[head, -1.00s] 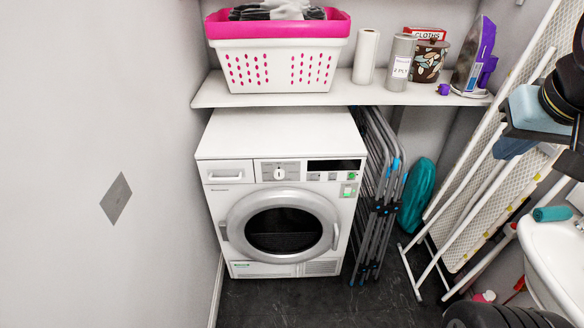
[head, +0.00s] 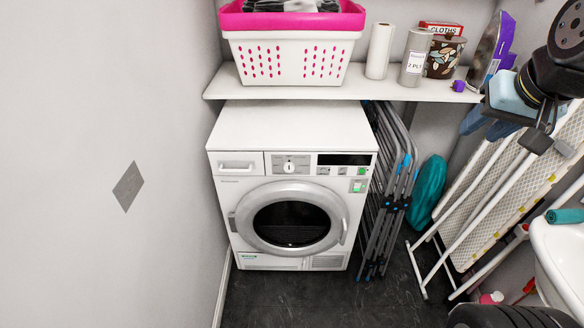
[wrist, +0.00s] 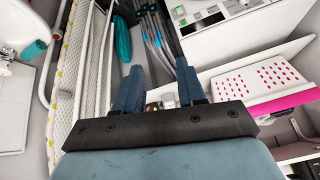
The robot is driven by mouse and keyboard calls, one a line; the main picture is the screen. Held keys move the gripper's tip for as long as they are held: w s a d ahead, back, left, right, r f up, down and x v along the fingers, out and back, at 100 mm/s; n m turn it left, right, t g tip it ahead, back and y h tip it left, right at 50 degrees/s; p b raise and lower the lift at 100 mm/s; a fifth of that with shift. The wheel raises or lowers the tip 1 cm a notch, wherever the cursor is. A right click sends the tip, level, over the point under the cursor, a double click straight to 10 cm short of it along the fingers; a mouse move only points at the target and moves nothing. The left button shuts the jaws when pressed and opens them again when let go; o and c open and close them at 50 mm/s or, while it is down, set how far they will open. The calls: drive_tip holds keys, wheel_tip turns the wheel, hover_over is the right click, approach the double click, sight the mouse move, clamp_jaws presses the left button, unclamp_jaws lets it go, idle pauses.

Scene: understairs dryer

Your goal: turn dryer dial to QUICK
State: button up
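The white dryer (head: 290,128) stands under the shelf in the head view. Its dial (head: 289,167) is a small round knob on a grey panel, left of a dark display (head: 344,159). The dial's labels are too small to read. My gripper (head: 487,126) is at the upper right of the head view, well to the right of the dryer. In the wrist view my gripper (wrist: 158,72) shows two blue fingers spread apart with nothing held between them. Part of the dryer (wrist: 225,38) shows upside down at the upper right there; I cannot make out the dial.
A white shelf (head: 300,86) overhangs behind the dryer, with a pink-and-white basket (head: 290,57), paper rolls and tins. Folded grey racks (head: 393,190) and an ironing board (head: 500,190) lean right of the dryer. A sink (head: 560,255) is at right.

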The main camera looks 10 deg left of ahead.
drive_tip(key=o, duration=0.4)
drive_tip(key=w+a+f, duration=0.2)
drive_tip(key=w+a, duration=0.1)
drive_tip(key=w+a+f+y, duration=0.1)
drive_tip(key=w+a+f, duration=0.1)
drive_tip(key=w+a, duration=0.2)
drive_tip(key=w+a+f+y, duration=0.1)
drive_tip(key=w+a+f, duration=0.1)
drive_tip(key=w+a, duration=0.1)
drive_tip(key=shift+w+a+f+m+t, duration=0.15)
drive_tip(key=shift+w+f+m, duration=0.05)
drive_tip(key=shift+w, duration=0.15)
drive_tip(key=shift+w+a+f+m+t, duration=0.1)
drive_tip(key=shift+w+f+m+t, duration=0.1)
drive_tip(key=shift+w, duration=0.15)
drive_tip(key=shift+o, duration=0.2)
drive_tip(key=n+t+y, duration=0.1)
drive_tip(key=n+t, duration=0.3)
drive_tip(key=t, duration=0.7)
approach(289, 169)
drive_tip(key=x, duration=0.8)
drive_tip(key=shift+w, duration=0.15)
drive_tip(key=shift+c, duration=0.3)
drive_tip(key=shift+r, duration=0.1)
drive_tip(key=c, duration=1)
